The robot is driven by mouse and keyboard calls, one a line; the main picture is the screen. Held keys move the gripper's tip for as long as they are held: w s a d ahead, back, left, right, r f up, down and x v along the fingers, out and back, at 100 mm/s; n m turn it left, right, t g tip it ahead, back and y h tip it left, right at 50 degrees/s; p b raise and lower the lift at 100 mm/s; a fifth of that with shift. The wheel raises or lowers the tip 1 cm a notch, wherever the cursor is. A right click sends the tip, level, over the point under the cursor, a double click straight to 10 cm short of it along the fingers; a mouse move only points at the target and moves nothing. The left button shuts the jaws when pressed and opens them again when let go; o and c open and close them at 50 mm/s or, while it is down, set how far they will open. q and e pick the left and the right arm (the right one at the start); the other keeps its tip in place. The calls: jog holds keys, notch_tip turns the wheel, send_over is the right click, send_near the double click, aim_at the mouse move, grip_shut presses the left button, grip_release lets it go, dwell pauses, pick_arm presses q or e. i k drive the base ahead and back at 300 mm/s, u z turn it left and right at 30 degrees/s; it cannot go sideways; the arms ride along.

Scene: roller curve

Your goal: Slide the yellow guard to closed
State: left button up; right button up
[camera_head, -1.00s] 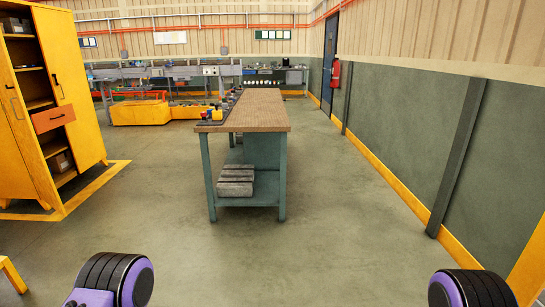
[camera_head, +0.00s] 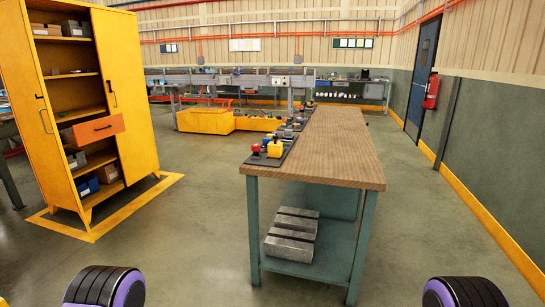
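I cannot tell which thing is the yellow guard. A small yellow part (camera_head: 275,148) stands on a dark panel (camera_head: 262,159) at the near left corner of the workbench (camera_head: 335,140), with a red knob (camera_head: 256,148) beside it. Farther back, a low yellow housing (camera_head: 206,121) stands at the foot of the grey roller line. Whether anything there is slid open or closed is too small to tell. Only purple and black parts of my arms show at the bottom edge; both grippers are out of view.
A yellow cabinet (camera_head: 135,90) with open shelves and a drawer (camera_head: 92,131) sticking out stands at the left. Grey blocks (camera_head: 292,237) lie on the bench's lower shelf. A red extinguisher (camera_head: 431,92) hangs on the right wall. Floor is clear on both sides of the bench.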

aim_at(275, 148)
jog(key=i, duration=0.45)
jog(key=z, duration=0.65)
jog(key=i, duration=0.8)
jog(key=u, duration=0.75)
jog(key=i, duration=0.5)
jog(key=u, duration=0.6)
